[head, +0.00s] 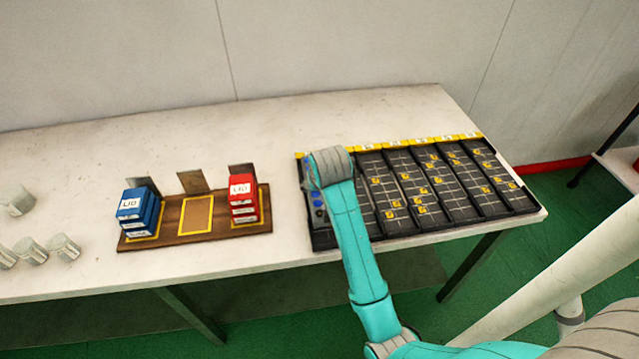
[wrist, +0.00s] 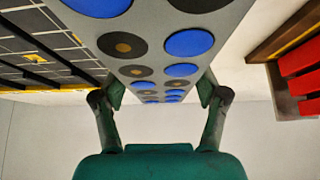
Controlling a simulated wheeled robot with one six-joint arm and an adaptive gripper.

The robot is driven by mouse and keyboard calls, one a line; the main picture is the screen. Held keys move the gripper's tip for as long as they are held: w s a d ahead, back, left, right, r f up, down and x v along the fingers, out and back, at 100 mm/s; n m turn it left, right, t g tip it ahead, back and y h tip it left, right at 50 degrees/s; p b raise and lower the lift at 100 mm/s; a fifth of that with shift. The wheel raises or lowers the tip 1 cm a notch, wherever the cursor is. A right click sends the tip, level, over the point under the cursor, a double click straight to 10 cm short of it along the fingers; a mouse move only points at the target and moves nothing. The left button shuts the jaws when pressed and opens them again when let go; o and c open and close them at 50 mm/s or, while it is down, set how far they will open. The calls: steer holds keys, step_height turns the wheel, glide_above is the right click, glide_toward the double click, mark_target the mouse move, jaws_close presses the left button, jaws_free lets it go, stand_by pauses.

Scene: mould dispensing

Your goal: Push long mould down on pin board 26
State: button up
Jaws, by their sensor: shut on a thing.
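The long mould (wrist: 150,50) is a grey strip with blue and dark round spots, running between my fingers in the wrist view. My gripper (wrist: 160,95) is shut on its two sides. In the head view a few blue spots of the mould (head: 318,204) show at the left end of the black pin boards (head: 455,190), beside my arm. My wrist hides the rest of the mould and the gripper there. The board numbers are too small to read, so I cannot tell which is 26. Whether the mould sits fully down on the pins is hidden.
A wooden rack (head: 195,216) left of the boards holds blue boxes (head: 138,208) and red boxes (head: 243,198). The white table (head: 280,130) is clear behind the rack. A yellow label strip (head: 420,139) lines the boards' back edge.

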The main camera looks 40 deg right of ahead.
steer(key=shift+f, duration=1.05)
steer(key=shift+r, duration=0.15)
stand_by(0.7)
steer(key=shift+r, duration=3.6)
